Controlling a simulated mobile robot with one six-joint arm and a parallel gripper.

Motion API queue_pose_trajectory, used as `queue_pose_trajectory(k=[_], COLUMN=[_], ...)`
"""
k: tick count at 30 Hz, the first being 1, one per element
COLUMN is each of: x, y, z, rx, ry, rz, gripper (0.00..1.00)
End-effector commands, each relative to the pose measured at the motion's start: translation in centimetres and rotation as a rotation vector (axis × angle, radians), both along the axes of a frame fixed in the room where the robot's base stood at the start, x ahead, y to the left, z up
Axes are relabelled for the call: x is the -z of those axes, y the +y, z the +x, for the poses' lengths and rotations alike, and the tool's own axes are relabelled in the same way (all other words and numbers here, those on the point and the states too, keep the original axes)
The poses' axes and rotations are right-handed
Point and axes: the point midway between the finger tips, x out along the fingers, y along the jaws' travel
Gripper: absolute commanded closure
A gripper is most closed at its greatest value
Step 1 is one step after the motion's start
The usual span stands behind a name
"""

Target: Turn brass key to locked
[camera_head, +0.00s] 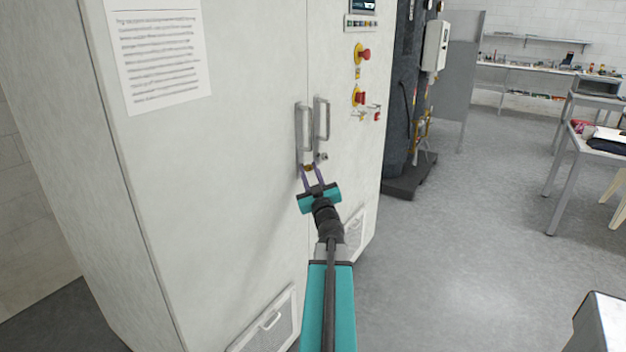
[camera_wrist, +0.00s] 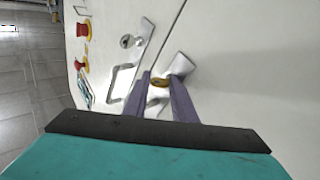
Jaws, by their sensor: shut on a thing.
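The brass key (camera_head: 308,168) sits in the front of the white cabinet (camera_head: 240,200), just below the two door handles. In the wrist view the key (camera_wrist: 159,82) shows as a small gold-brown piece between the purple fingertips. My gripper (camera_head: 310,170) reaches up to the cabinet front and is shut on the key; it also shows in the wrist view (camera_wrist: 160,90). The fingers hide part of the key, and I cannot tell its exact turn angle.
Two metal door handles (camera_head: 313,125) stand close above the gripper. Red knobs (camera_head: 360,96) and a small panel are on the cabinet at the right. A dark machine (camera_head: 400,100) stands beyond it. Open floor (camera_head: 450,260) lies to the right, with a table (camera_head: 590,150) farther off.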

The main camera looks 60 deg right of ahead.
Motion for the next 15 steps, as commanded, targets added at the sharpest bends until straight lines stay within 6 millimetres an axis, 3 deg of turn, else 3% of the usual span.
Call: queue_pose_trajectory(k=[15], x=[0.88], y=[0.30], z=[0.38], rx=[-0.010], ry=[0.003], rz=[-0.166], gripper=[0.98])
